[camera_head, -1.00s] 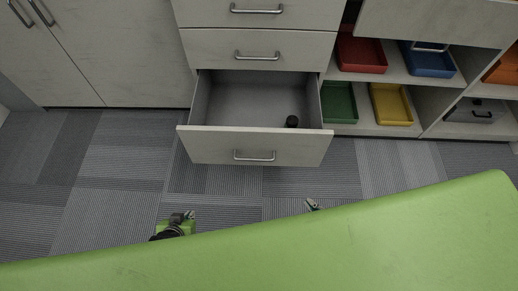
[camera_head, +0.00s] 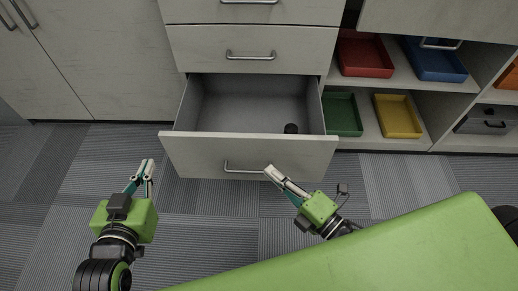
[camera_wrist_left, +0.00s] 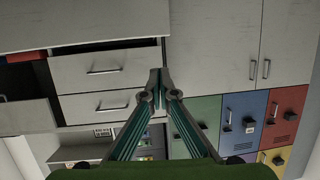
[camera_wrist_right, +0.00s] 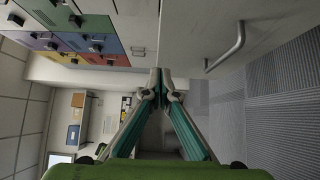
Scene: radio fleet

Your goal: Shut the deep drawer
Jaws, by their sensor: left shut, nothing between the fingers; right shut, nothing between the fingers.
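The deep drawer (camera_head: 205,155), the bottom drawer of a pale cabinet, stands pulled well out.
Two shut drawers (camera_head: 205,47) are above. Shelves to the right hold a red tray (camera_head: 365,60), a blue tray (camera_head: 436,62), a green tray (camera_head: 342,114) and a yellow tray (camera_head: 397,117). Shut cupboard doors (camera_head: 110,60) stand left. Carpet (camera_head: 190,215) is clear before the drawer.

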